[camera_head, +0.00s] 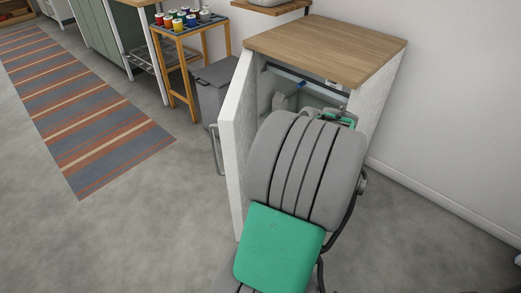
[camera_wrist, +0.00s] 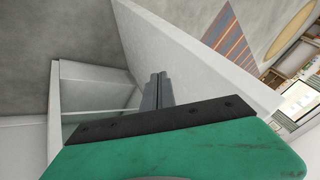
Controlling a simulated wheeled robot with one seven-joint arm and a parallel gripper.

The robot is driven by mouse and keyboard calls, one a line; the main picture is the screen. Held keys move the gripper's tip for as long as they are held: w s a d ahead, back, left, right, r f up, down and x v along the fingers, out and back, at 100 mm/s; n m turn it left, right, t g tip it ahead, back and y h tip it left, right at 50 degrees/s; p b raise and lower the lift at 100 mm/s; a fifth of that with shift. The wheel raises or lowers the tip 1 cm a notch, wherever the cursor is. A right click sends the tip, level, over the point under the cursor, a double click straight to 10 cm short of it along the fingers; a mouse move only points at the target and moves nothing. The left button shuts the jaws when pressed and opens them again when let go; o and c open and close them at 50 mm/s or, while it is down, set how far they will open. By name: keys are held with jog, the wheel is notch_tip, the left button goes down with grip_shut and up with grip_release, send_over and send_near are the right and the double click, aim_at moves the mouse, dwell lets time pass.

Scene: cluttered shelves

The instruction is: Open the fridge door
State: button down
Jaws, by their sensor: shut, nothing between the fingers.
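The fridge (camera_head: 375,100) is a white cabinet under a wooden top. Its white door (camera_head: 238,135) stands partly open, swung out to the left, with a metal handle (camera_head: 215,150) on its outer face. In the wrist view the door (camera_wrist: 200,65) is a slanting white panel. My gripper (camera_wrist: 158,78) is shut and empty, its fingers pointing toward the door's inner side. I cannot tell whether they touch it. In the head view my arm covers the front of the opening and hides the fingertips. Part of the pale fridge interior (camera_wrist: 95,90) shows in the wrist view.
A grey bin (camera_head: 212,85) stands behind the door, beside a wooden stand (camera_head: 178,60) with several coloured jars. A striped rug (camera_head: 85,110) lies on the left. The floor (camera_head: 140,230) in front and to the left is clear. A white wall (camera_head: 450,120) is at right.

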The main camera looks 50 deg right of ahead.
jog(key=b, duration=0.2)
send_near(240, 161)
notch_tip(240, 161, down, 3)
jog(key=d, duration=0.2)
jog(key=shift+w+a, duration=1.1)
jog(key=shift+w, duration=0.1)
